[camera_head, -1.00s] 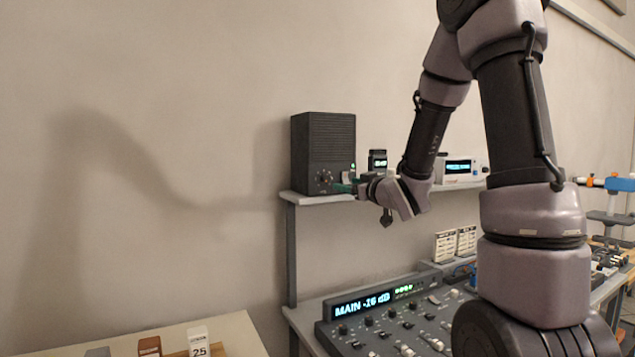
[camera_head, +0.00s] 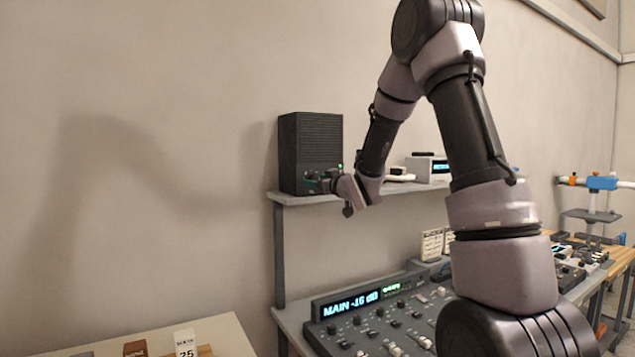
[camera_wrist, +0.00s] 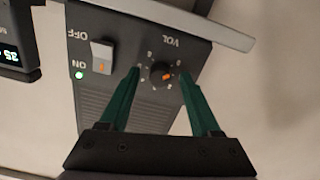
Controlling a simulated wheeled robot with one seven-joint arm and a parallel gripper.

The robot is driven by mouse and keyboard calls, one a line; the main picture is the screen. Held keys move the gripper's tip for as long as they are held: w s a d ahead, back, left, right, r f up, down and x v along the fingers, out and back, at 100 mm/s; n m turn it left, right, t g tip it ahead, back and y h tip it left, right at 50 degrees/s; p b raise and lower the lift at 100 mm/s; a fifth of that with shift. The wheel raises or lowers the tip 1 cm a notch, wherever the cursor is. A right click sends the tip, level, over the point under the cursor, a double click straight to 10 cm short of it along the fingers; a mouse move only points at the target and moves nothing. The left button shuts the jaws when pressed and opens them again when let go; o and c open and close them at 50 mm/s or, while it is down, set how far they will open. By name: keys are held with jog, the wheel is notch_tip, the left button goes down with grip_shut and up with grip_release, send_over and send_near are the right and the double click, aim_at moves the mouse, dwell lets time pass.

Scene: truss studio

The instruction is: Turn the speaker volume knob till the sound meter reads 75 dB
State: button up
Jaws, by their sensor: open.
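The black speaker (camera_head: 310,150) stands at the left end of the shelf. In the wrist view its panel shows a round VOL knob (camera_wrist: 162,74) with an orange mark, and an ON/OFF switch (camera_wrist: 102,56) beside a lit green light (camera_wrist: 79,74). My gripper (camera_wrist: 160,78) is open, with one green finger on each side of the knob in the picture; I cannot tell whether they touch it. In the head view my gripper (camera_head: 320,184) is at the speaker's lower front. The sound meter (camera_wrist: 14,45) shows partly at the wrist view's left edge; its green digits are cut and unclear.
The shelf (camera_head: 290,199) carries a white device (camera_head: 428,168) with a lit display farther right. Below is a mixing console (camera_head: 400,325) reading MAIN -16 dB. A table with small blocks (camera_head: 186,345) is at the lower left.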

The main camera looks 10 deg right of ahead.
grip_shut()
jog(key=shift+m, duration=0.4)
jog(key=m, duration=1.8)
jog(key=shift+m, duration=0.4)
grip_release()
